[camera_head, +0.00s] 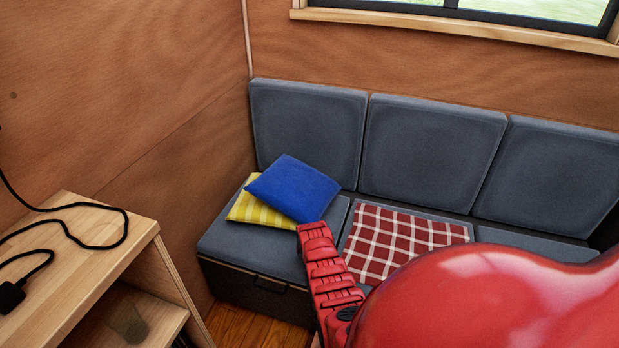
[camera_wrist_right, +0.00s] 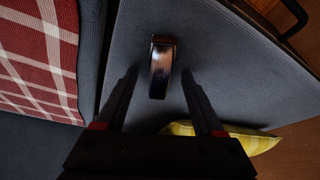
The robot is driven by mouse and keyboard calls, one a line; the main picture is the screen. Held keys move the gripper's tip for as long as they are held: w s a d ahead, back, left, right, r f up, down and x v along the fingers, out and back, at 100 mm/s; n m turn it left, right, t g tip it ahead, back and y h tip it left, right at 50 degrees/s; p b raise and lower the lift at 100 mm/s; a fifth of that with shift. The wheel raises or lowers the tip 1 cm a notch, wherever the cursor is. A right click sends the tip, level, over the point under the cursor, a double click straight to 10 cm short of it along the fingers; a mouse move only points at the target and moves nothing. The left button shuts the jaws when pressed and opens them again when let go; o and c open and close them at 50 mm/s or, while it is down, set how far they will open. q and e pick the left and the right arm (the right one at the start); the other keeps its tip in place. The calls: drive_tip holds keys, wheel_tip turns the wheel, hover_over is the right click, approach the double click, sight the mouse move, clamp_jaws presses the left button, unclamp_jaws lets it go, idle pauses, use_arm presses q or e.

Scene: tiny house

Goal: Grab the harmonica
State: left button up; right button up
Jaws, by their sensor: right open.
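The harmonica (camera_wrist_right: 160,66), a small dark, shiny bar with a light band at one end, lies on the grey seat cushion (camera_wrist_right: 225,65) in the right wrist view. My right gripper (camera_wrist_right: 160,76) is open, with one dark finger on each side of the harmonica and a gap on both sides. The near end of the harmonica lies between the fingertips, and the far end reaches beyond them. In the head view the harmonica does not show, and my red right arm covers part of the seat. My left gripper is in neither view.
A red plaid cloth (camera_head: 400,238) lies on the middle seat. A blue pillow (camera_head: 292,188) and a yellow striped pillow (camera_head: 247,210) lie at the left. Grey backrests (camera_head: 432,150) stand behind. A wooden shelf (camera_head: 75,235) with a black cable (camera_head: 100,246) is at the left.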

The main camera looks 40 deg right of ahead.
drive_tip(key=shift+f, duration=0.1)
drive_tip(key=shift+c, duration=0.2)
clamp_jaws()
